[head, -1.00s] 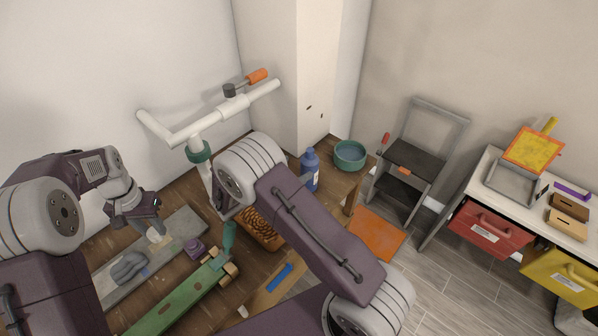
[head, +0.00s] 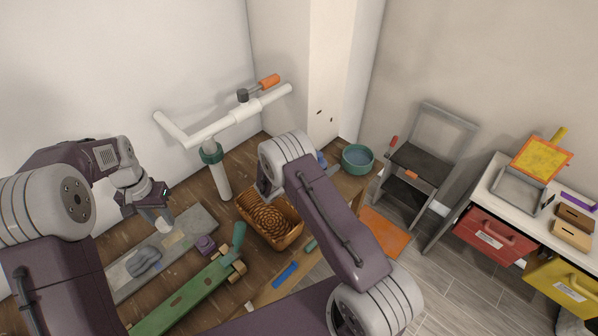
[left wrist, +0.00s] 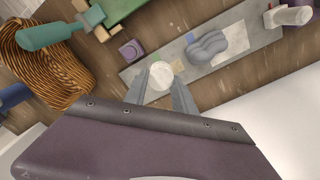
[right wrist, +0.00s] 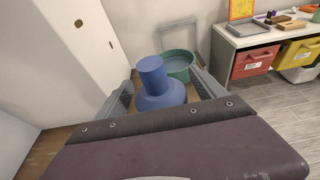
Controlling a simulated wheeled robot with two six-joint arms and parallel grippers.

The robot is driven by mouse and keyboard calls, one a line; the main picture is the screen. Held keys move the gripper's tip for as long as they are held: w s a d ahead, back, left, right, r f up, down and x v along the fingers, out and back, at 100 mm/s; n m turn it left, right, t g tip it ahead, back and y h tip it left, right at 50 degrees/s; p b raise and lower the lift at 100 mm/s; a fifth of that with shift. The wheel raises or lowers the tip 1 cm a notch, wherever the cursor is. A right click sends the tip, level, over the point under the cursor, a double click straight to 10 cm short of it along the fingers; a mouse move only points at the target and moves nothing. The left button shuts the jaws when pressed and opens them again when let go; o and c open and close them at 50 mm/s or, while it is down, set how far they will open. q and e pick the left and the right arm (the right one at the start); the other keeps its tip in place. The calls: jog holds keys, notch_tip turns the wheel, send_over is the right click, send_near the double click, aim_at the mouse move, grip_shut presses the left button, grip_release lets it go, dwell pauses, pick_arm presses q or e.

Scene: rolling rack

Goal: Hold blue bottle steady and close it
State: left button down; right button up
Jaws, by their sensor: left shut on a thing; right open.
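The blue bottle (right wrist: 163,94) stands upright on a wooden surface and sits between the spread fingers of my right gripper (right wrist: 162,78) in the right wrist view. The neck points up and I see no white cap on it. Only a blue sliver (head: 322,160) shows past my right arm in the head view, and the right fingertips are hidden there. My left gripper (head: 160,213) is shut on a small white round cap-like piece (left wrist: 161,75), above the grey board. The piece also shows under the gripper in the head view (head: 165,224).
A teal bowl (head: 357,159) stands close behind the bottle. A wicker basket (head: 270,221), a white pipe stand (head: 219,176) and a green plank (head: 178,302) lie between the arms. A grey cloth (head: 143,262) rests on the grey board (head: 200,222). A white wall corner (right wrist: 75,60) is left of the bottle.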

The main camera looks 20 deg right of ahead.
pick_arm(q)
jog(key=shift+r, duration=0.15)
pick_arm(e)
jog(key=shift+w+d+f, duration=0.15)
jog(key=shift+d, duration=0.25)
pick_arm(q)
jog(key=shift+a, duration=0.1)
pick_arm(e)
jog(key=shift+a, duration=0.15)
grip_shut()
jog(key=shift+r, duration=0.2)
